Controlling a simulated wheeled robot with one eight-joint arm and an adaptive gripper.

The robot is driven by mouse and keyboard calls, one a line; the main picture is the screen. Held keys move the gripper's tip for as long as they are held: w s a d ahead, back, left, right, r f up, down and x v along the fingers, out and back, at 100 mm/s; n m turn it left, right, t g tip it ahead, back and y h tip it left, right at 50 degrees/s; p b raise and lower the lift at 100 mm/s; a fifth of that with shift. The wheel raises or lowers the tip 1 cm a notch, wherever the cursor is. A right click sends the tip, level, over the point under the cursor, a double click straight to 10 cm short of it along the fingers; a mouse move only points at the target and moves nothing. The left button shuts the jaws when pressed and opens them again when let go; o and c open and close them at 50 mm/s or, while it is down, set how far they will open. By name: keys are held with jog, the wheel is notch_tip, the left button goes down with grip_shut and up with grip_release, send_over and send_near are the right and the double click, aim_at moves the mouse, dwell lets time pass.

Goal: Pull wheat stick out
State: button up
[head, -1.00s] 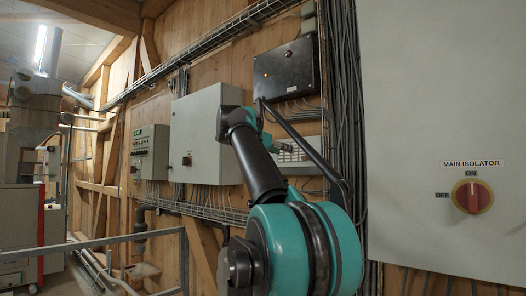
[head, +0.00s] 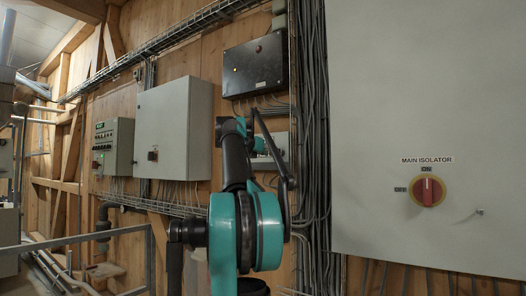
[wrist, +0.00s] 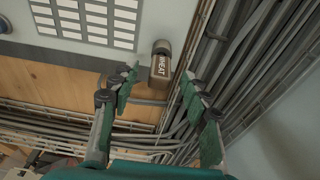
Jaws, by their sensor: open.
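The wheat stick (wrist: 160,70) is a short brown block marked WHEAT with a grey rounded end. In the wrist view it stands at the lower right corner of a pale panel (wrist: 110,12). My gripper (wrist: 160,80) is open, its two teal-padded fingers on either side of the stick in the picture. No finger visibly touches it, and the remaining distance is hard to tell. In the head view my arm hides the stick and most of my gripper.
Bundled grey cables (head: 312,150) run down the wall right of the panel. A large grey cabinet with a red main isolator knob (head: 427,191) stands at the right. A black box (head: 255,66) and grey cabinet (head: 175,128) hang nearby. A metal railing (head: 80,239) crosses the lower left.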

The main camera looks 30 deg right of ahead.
jog(key=shift+x, duration=1.35)
grip_shut()
